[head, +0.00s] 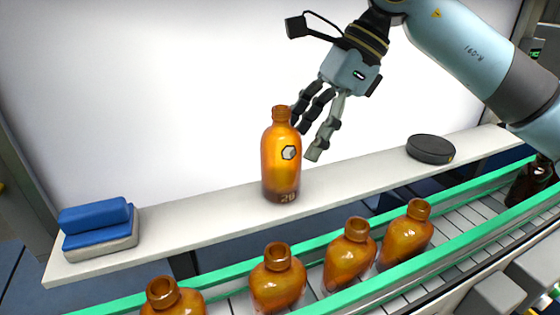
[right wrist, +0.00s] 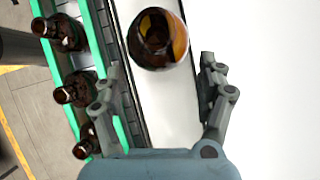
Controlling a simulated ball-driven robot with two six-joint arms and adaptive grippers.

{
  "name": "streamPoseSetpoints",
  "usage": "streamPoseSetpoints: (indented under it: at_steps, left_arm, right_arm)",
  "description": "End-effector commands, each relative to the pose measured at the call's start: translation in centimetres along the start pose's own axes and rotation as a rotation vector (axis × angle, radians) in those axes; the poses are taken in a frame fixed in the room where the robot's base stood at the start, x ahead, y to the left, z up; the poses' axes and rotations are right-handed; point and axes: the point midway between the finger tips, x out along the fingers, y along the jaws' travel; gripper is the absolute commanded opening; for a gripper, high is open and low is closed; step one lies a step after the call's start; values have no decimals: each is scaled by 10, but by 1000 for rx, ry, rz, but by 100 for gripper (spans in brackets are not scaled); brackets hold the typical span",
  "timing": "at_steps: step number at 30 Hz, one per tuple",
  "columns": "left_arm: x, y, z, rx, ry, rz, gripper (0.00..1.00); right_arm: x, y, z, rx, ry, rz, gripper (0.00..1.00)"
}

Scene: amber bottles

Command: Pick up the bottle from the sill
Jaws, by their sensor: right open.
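An amber bottle (head: 281,160) stands upright on the white sill (head: 225,208), with a hexagonal label and a dark marking near its base. In the right wrist view the bottle (right wrist: 158,40) lies ahead, between the lines of the two spread fingers (right wrist: 163,75). I cannot tell whether a finger touches it. My left gripper is not in view.
Several amber bottles (head: 277,281) stand on the conveyor (head: 470,222) with green rails in front of the sill. A blue and grey block (head: 98,228) lies at the sill's left end. A dark round puck (head: 430,149) lies to the right. The sill between bottle and puck is clear.

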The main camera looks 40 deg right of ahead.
Motion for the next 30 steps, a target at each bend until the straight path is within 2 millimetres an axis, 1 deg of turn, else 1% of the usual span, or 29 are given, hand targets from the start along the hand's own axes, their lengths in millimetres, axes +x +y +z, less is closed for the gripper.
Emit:
streamPoseSetpoints:
  at_steps: [1,8,19,22,29,30]
  left_arm:
    - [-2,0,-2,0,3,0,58]
    - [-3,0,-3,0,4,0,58]
    - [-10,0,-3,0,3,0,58]
    - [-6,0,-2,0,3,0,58]
    - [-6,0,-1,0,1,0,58]
    - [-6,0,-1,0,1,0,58]
  right_arm:
    - [2,0,4,0,-3,1,74]
    - [7,0,12,0,-2,0,74]
    - [27,0,50,1,-3,2,74]
    - [38,0,47,2,1,2,74]
    - [40,0,47,1,2,0,74]
    - [40,0,47,1,2,0,72]
